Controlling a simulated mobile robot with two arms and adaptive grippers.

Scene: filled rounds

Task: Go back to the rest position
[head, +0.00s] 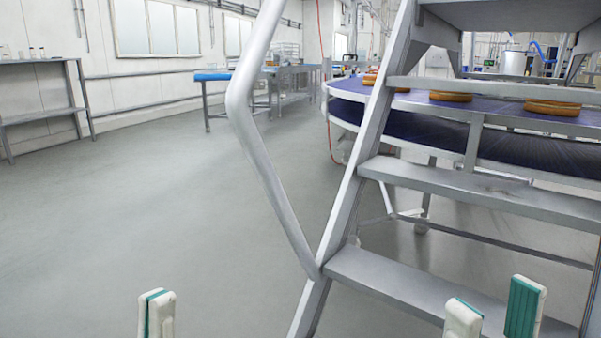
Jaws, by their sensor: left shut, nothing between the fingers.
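My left gripper (157,313) shows at the bottom edge, left of centre. Its white and teal fingertips are together, with nothing between them. My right gripper (494,312) shows at the bottom right. Its two fingers are apart, with teal pads and nothing visible between them. Both grippers point up into the view, and the arms behind them are out of the picture. The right gripper appears in front of the lowest step of a grey metal staircase (480,190).
The staircase with its bent handrail (262,165) fills the right side. Behind it a curved blue conveyor (480,140) carries several round brown items. A shelf table (40,115) stands by the left wall, and a blue-topped bench (215,77) further back. Grey floor (130,200) is clear at left.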

